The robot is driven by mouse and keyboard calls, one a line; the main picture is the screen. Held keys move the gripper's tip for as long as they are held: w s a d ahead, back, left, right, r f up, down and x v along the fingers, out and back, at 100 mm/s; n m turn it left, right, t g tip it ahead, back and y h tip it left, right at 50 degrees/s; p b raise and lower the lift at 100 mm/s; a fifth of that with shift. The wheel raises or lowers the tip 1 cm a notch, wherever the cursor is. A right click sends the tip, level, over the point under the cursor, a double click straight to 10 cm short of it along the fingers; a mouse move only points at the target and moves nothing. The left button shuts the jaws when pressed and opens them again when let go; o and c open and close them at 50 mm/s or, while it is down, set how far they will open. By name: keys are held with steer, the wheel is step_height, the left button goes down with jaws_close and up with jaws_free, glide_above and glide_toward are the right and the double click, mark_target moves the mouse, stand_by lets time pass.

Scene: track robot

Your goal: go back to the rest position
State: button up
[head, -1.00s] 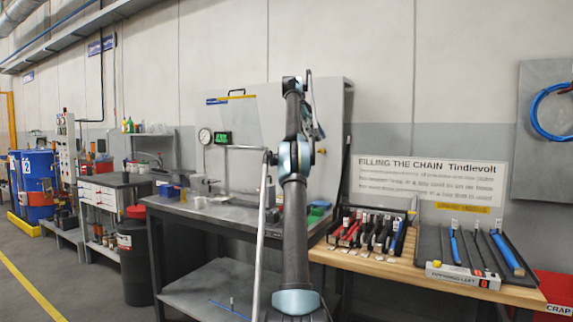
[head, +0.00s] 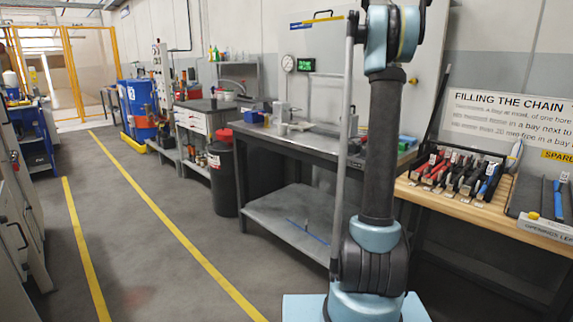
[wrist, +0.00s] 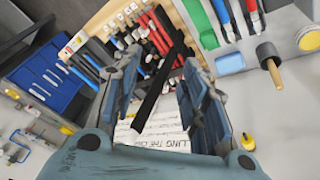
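My gripper (wrist: 160,68) shows in the wrist view with its two fingers spread apart. I see nothing held between them; a long black bar (wrist: 158,92) shows in the gap and looks to lie beyond the fingers. In the head view my arm stands upright in front of the benches and runs out of the top of the picture, so the gripper is hidden there.
A wooden bench (head: 470,212) with a rack of red, black and blue tools (head: 452,172) stands at the right. A grey metal bench (head: 300,141) and a dark bin (head: 222,180) stand left of it. The floor (head: 130,230) at left is clear.

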steer(key=s+a+f+n+t, duration=0.1)
steer(key=s+a+f+n, duration=0.5)
steer(key=s+a+f, duration=0.3)
steer(key=s+a+f+n+t+y, duration=0.1)
steer(key=s+a+f+n, duration=0.3)
steer(key=s+f, duration=0.6)
steer(key=s+a+f+n+t+y, duration=0.1)
steer(key=s+a+f+n, duration=0.3)
steer(key=s+f, duration=0.7)
steer(key=s+a+f+n+t+y, duration=0.1)
steer(key=s+a+f+n, duration=0.2)
steer(key=s+f, duration=0.7)
step_height(320, 180, down, 8)
steer(key=shift+s+a+n+y, duration=0.3)
steer(key=shift+s+a+n, duration=0.1)
steer(key=shift+n, duration=0.5)
steer(key=shift+w, duration=0.1)
steer(key=shift+c, duration=0.8)
steer(key=shift+d, duration=0.1)
